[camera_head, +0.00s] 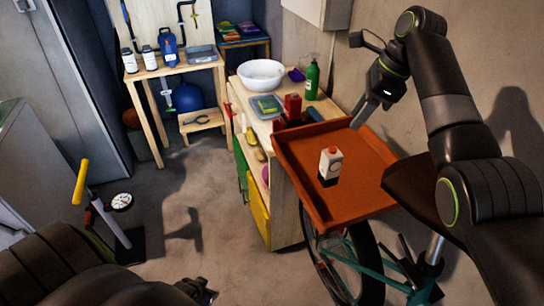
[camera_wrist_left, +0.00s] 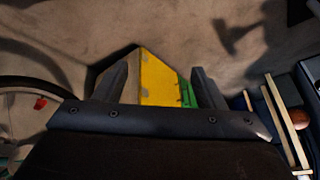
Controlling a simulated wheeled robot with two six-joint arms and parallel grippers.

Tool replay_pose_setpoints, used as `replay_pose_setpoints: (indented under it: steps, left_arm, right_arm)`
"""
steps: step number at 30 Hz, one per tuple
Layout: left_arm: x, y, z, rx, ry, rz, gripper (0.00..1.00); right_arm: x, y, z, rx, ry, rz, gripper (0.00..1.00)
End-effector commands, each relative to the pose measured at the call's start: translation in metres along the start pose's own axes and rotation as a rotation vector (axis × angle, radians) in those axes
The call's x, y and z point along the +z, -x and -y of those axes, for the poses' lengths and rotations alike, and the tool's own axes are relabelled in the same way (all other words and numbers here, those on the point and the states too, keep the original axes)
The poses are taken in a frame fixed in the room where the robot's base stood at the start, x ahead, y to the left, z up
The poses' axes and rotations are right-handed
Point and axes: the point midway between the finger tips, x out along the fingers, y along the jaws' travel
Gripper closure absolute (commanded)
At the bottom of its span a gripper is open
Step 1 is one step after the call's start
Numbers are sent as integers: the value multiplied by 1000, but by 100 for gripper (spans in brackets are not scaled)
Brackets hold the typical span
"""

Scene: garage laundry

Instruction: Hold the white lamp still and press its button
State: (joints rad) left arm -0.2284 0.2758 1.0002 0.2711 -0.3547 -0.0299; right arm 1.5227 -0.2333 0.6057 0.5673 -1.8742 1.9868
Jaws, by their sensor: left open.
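I cannot make out a white lamp or its button in either view. A small white carton with an orange cap and dark base (camera_head: 331,164) stands in the orange tray (camera_head: 368,189) at the right of the head view. My right gripper (camera_head: 363,114) hangs beyond the tray's back edge, above and apart from the carton; whether its fingers are apart is unclear. My left gripper (camera_wrist_left: 160,88) is open and empty in the left wrist view. In the head view, part of my left arm's end (camera_head: 197,291) shows at the bottom edge.
A wooden cabinet with yellow panel (camera_head: 257,209) holds a white bowl (camera_head: 261,74), green spray bottle (camera_head: 312,78) and red items. A bicycle wheel (camera_head: 345,262) stands below the tray. A yellow-handled pump (camera_head: 104,215) stands left. The middle floor is clear.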

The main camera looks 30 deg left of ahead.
Motion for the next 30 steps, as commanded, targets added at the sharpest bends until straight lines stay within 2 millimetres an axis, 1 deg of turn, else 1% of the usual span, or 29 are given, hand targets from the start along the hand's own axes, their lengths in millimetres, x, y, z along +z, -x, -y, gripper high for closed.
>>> replay_pose_setpoints:
  steps: [1,2,3,5,6,8,9,11,12,14,15,17,18,20,21,23,24,26,27,30]
  left_arm:
    - [-34,5,9,5,3,-50,36]
    - [-51,9,12,10,6,-75,36]
    - [-74,15,16,19,10,-109,36]
    - [-108,25,20,35,13,-159,36]
    - [-131,33,23,47,14,-193,36]
    - [-164,47,24,70,13,-242,36]
    - [-186,57,24,87,11,-275,36]
    - [-217,75,23,114,3,-323,36]
    - [-238,88,22,135,-5,-356,36]
    - [-266,109,18,167,-21,-402,36]
    - [-284,124,14,191,-33,-432,36]
    - [-310,148,7,230,-54,-477,36]
    - [-326,165,1,257,-71,-504,36]
    - [-347,192,-9,299,-102,-544,36]
    - [-360,212,-17,330,-126,-571,36]
    - [-376,240,-29,376,-165,-605,36]
    - [-384,260,-38,408,-195,-627,36]
    - [-394,290,-52,455,-242,-656,36]
    - [-398,308,-62,485,-275,-671,36]
    - [-402,349,-84,555,-354,-700,36]
  right_arm:
    - [0,0,0,0,1,0,64]
    - [0,0,0,0,1,0,64]
    - [0,0,0,0,1,0,64]
    - [0,0,0,0,1,0,64]
    - [0,0,0,0,1,0,64]
    - [0,0,0,0,1,0,64]
    - [0,0,0,0,1,0,64]
    - [0,0,0,0,1,0,64]
    - [0,0,0,0,1,0,64]
    - [0,0,0,0,1,0,64]
    - [0,0,0,0,1,0,64]
    - [0,0,0,0,1,0,64]
    - [0,0,0,0,1,0,64]
    - [0,0,0,0,1,0,64]
    - [0,0,0,0,1,0,64]
    - [0,0,0,0,1,0,64]
    - [0,0,0,0,1,0,64]
    - [0,0,0,0,1,0,64]
    - [0,0,0,0,1,0,64]
    - [0,0,0,0,1,0,64]
